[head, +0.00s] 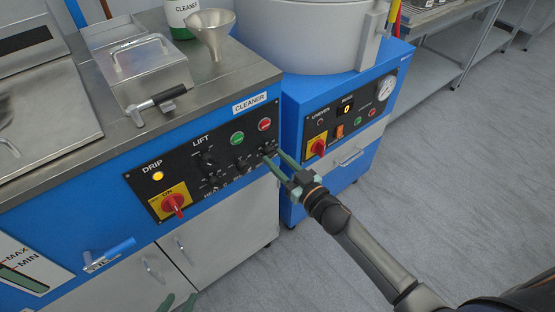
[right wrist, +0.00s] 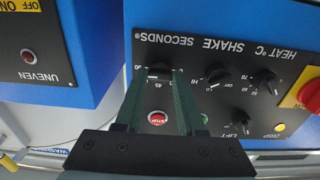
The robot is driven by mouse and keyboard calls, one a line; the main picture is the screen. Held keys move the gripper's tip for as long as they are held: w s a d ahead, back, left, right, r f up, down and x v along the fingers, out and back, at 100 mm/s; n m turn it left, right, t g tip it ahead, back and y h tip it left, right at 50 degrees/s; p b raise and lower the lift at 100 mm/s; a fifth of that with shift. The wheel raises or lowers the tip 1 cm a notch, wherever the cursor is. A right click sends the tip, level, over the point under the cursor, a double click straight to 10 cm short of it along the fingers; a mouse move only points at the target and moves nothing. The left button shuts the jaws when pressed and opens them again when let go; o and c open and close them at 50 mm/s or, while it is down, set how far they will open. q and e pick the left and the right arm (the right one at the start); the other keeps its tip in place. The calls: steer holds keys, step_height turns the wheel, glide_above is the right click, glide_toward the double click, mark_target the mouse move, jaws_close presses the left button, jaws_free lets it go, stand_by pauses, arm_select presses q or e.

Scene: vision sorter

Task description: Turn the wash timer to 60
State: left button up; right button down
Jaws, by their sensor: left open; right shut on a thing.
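The knob marked SECONDS (right wrist: 160,72), a dark dial on the black cleaner panel (head: 188,150), is between the fingertips of my right gripper (head: 271,157). The right gripper is shut on it. The right wrist view (right wrist: 161,85) shows the panel upside down, with the fingers on either side of the knob and a 45 mark near them. The fingers partly cover the scale, and I cannot read where the pointer stands. My left gripper (head: 178,303) is open and empty at the bottom edge of the head view, low before the cabinet doors.
A red stop button (head: 264,125) and a green button (head: 237,138) sit near the held knob. A SHAKE knob (right wrist: 216,76), a HEAT knob (right wrist: 265,80) and a red-yellow switch (head: 173,201) share the panel. A blue machine (head: 300,98) stands close at right. The floor is clear.

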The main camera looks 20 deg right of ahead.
stand_by(0.3)
steer(key=n, duration=0.3)
steer(key=shift+n+p, duration=0.3)
steer(key=shift+n, duration=0.1)
steer(key=n, duration=0.4)
steer(key=shift+n, duration=0.4)
steer(key=c, duration=0.5)
jaws_free()
steer(key=shift+s+d, duration=0.1)
steer(key=shift+s, duration=0.05)
